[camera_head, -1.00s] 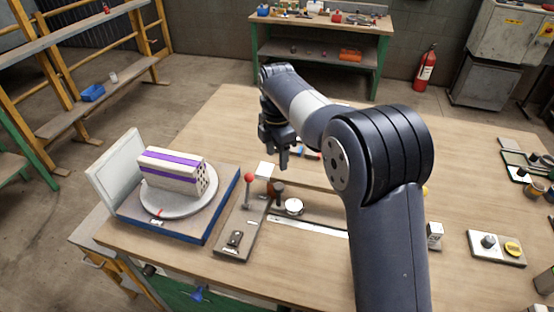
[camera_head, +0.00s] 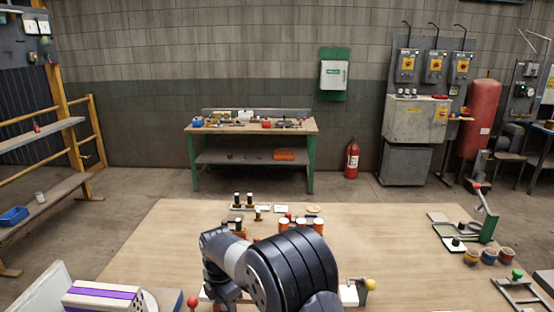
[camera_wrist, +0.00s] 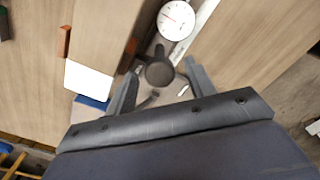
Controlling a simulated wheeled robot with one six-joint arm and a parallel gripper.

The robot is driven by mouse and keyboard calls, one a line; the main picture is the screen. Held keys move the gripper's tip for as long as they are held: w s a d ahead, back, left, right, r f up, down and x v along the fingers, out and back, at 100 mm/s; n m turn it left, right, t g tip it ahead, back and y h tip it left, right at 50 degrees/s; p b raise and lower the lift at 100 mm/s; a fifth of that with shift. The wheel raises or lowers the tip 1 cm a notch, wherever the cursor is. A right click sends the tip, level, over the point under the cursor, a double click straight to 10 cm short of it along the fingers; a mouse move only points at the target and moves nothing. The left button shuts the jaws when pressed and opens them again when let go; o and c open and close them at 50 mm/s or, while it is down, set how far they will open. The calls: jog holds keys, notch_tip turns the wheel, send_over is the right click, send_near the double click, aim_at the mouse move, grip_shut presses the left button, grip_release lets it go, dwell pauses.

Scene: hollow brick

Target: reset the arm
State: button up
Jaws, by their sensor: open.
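My arm (camera_head: 285,265) is folded low at the bottom middle of the head view, and its end is mostly hidden behind the links and the frame edge. In the wrist view my gripper (camera_wrist: 162,66) has its two fingers apart with nothing held between them. It points down at the wooden table, above a dark round knob (camera_wrist: 159,74) and near a white dial gauge (camera_wrist: 176,20). I cannot tell the height gap.
The table (camera_head: 170,235) has several small orange-and-black items (camera_head: 291,226) behind my arm. A clamp fixture (camera_head: 487,222) and small pots (camera_head: 488,256) stand at the right. A white block (camera_wrist: 90,80) lies left of the fingers. The table's back left is clear.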

jog(key=shift+d+r, duration=0.1)
jog(key=shift+d, duration=1)
